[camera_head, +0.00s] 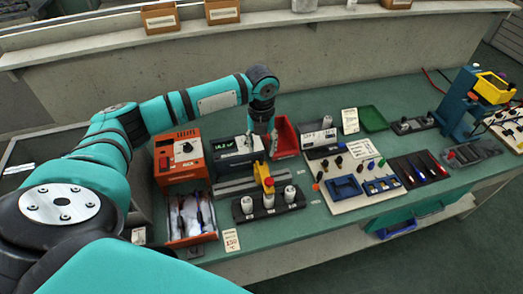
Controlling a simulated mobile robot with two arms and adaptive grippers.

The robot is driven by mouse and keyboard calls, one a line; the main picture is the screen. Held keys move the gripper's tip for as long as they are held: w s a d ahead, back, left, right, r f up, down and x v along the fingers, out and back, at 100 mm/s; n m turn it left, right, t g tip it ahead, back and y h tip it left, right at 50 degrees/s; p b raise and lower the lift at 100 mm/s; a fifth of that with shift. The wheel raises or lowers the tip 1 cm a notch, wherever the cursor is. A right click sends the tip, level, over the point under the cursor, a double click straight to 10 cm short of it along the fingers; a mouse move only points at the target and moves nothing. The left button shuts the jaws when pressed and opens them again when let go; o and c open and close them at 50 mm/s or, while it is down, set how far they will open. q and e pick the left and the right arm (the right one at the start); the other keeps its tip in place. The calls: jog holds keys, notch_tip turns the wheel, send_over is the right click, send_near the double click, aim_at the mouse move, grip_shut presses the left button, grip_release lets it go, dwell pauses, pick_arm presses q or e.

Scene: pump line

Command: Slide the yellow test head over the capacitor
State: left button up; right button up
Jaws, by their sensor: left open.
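The yellow test head (262,174) stands at the grey rail (232,186), with a red part at its lower front end. Several white capacitors stand in a dark holder in front of it; one is at the left (247,205) and one at the right (290,193). The red end of the head is close above the middle capacitor (268,201); I cannot tell if they touch. My left gripper (266,143) is open and points down, behind and above the test head, apart from it. Its fingertips are small and partly hidden. My right gripper does not show.
A display meter (235,152) and a red bin (285,139) flank my left gripper. An orange tester (181,155) and a tray of probes (191,219) are at the left. A blue press (461,105) stands at the right. The green bench front is clear.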

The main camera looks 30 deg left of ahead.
aim_at(261, 156)
pick_arm(q)
notch_tip(261, 156, down, 2)
jog(key=shift+s+f, duration=0.15)
jog(key=shift+f, duration=0.85)
grip_shut()
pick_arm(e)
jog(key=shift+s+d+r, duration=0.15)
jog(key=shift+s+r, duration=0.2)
